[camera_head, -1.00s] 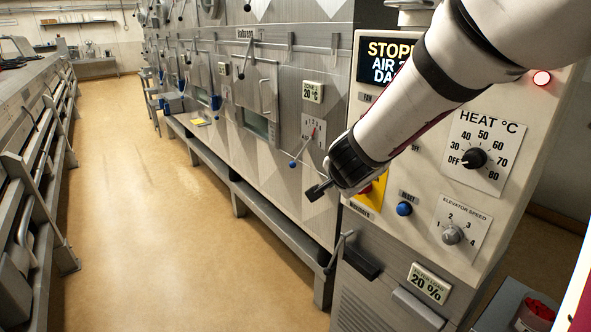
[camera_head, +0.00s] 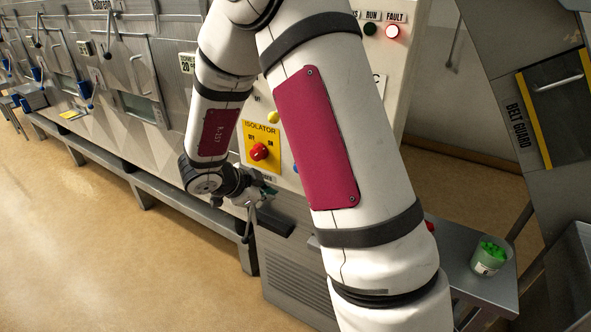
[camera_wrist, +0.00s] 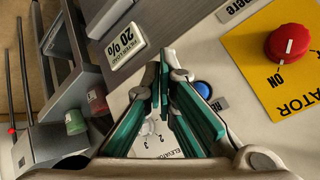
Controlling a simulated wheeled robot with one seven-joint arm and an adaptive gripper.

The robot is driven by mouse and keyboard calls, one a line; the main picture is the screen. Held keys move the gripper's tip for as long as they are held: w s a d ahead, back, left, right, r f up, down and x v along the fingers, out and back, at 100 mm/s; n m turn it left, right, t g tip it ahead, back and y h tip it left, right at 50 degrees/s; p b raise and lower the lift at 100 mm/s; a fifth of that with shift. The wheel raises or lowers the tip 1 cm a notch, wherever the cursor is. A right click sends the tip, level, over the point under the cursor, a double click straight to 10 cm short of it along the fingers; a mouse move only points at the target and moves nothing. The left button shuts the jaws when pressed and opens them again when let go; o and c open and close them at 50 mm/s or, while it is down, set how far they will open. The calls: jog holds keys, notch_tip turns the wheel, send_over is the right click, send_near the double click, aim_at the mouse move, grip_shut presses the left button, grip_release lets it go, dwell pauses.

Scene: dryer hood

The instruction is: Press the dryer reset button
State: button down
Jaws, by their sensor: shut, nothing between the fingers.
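The blue reset button (camera_wrist: 203,89) shows in the wrist view on the pale control panel, just right of my fingers, with its label partly hidden. In the head view only a sliver of the button (camera_head: 296,169) shows beside my arm. My gripper (camera_wrist: 163,60) is shut and empty, with its teal fingers together in front of the panel. In the head view my gripper (camera_head: 268,191) is low, below the yellow isolator plate (camera_head: 249,132). I cannot tell the gap between fingertips and panel; the fingers look apart from the button.
The red isolator knob (camera_wrist: 290,43) sticks out near the button. The elevator dial (camera_wrist: 152,126) is partly behind my fingers, and the filter load display (camera_wrist: 124,46) lies beyond them. The fault lamp (camera_head: 392,31) glows red. A side table holds a tub of green pieces (camera_head: 489,258).

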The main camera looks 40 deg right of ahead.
jog(key=w+d+b, duration=0.1)
jog(key=w+d, duration=0.2)
jog(key=d, duration=0.5)
jog(key=shift+d+b, duration=0.15)
jog(key=shift+b, duration=0.25)
jog(key=shift+w+d+p, duration=0.2)
jog(key=shift+d, duration=0.4)
jog(key=shift+w+d+p, duration=0.15)
jog(key=shift+w+d, duration=0.05)
jog(key=shift+d, duration=0.4)
dwell(2.3)
dwell(0.3)
jog(key=shift+s+a+p, duration=0.2)
jog(key=shift+s+a, duration=0.05)
jog(key=shift+a, duration=0.35)
jog(key=shift+s+a+p, duration=0.15)
jog(key=shift+s+a, duration=0.05)
jog(key=shift+a, duration=0.4)
jog(key=shift+s+a+p, duration=0.25)
jog(key=shift+s+a, duration=0.05)
jog(key=shift+a, duration=0.5)
jog(key=shift+s+a+p, duration=0.2)
jog(key=shift+s+a, duration=0.05)
jog(key=shift+a, duration=0.5)
jog(key=shift+s+a+p, duration=0.25)
jog(key=shift+s+a, duration=0.05)
jog(key=shift+a, duration=0.5)
